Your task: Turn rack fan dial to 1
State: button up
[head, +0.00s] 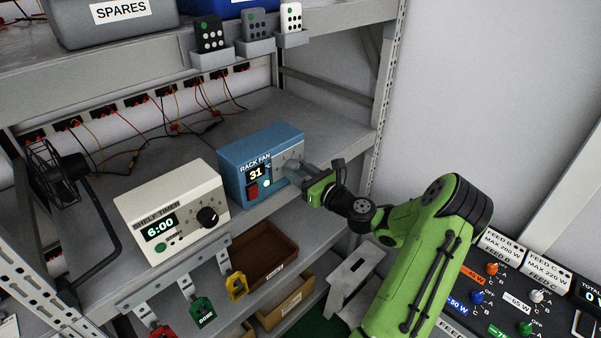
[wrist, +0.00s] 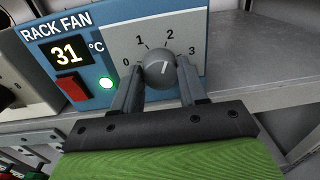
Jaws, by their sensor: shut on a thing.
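The rack fan unit is a blue box (head: 237,160) on the shelf, labelled RACK FAN and reading 31 °C; it also shows in the wrist view (wrist: 92,22). Its dial (wrist: 160,69) is a round dark grey knob on a light panel marked 0, 1, 2 and 3. My gripper (wrist: 160,86) is shut on the knob, one finger on each side. In the head view, my gripper (head: 298,174) hides the knob.
A red switch (wrist: 73,87) and a lit green lamp (wrist: 106,84) sit left of the dial. A cream shelf timer (head: 170,209) showing 6:00 stands left of the fan unit. Shelf surface (wrist: 260,65) right of the unit is clear. A rack post (head: 383,90) stands at right.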

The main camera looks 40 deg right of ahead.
jog(key=n+b, duration=0.2)
jog(key=n, duration=0.3)
jog(key=shift+f, duration=0.15)
jog(key=n+b, duration=0.3)
jog(key=n, duration=0.1)
jog(key=shift+n, duration=0.6)
dwell(0.3)
jog(key=o, duration=1.1)
jog(key=shift+c, duration=0.2)
jog(key=s+b, duration=0.1)
jog(key=s, duration=1.4)
jog(key=shift+s+f, duration=0.2)
jog(key=shift+s, duration=0.2)
